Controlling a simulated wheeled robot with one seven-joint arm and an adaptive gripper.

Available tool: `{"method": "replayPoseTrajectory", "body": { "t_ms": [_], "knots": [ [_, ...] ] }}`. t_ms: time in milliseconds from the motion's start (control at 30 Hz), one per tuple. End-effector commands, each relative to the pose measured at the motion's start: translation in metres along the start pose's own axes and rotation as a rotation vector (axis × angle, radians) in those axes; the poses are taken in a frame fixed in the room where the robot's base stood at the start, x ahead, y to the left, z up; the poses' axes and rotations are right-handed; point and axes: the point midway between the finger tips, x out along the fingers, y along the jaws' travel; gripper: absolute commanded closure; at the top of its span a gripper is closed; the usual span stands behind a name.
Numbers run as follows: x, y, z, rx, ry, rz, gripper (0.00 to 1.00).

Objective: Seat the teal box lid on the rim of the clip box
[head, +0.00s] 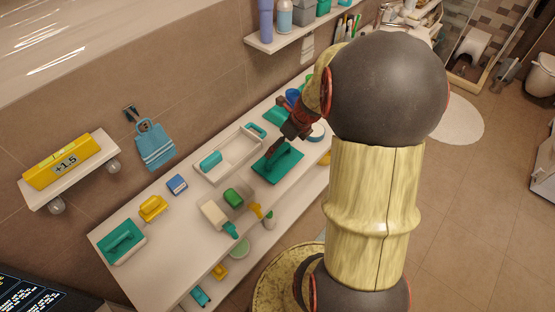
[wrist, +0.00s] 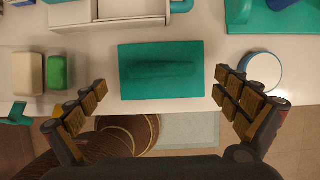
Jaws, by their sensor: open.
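The teal box lid (head: 278,164) is a flat rectangle with a raised handle along its middle. It appears to lie flat near the front edge of the white counter, and shows whole in the wrist view (wrist: 160,71). The white open box (head: 226,157), apparently the clip box, stands just behind the lid, with teal pieces at its ends. Its near wall shows at the top of the wrist view (wrist: 110,24). My gripper (wrist: 160,88) is open and empty above the lid, its fingers spread to either side. In the head view my gripper (head: 274,150) partly covers the lid.
A white round dish with a blue rim (wrist: 261,70) is close to my right finger. Another teal handled piece (head: 122,242) lies at the counter's left end.

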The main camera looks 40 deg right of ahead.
Motion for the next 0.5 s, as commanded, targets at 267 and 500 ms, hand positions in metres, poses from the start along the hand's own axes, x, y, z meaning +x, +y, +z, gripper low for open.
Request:
{"method": "replayPoseTrajectory", "body": {
  "t_ms": [267,500],
  "knots": [
    [0.026,-0.001,-0.002,-0.004,0.001,0.000,0.00],
    [0.059,-0.002,-0.007,-0.004,0.002,0.003,0.00]
  ]
}}
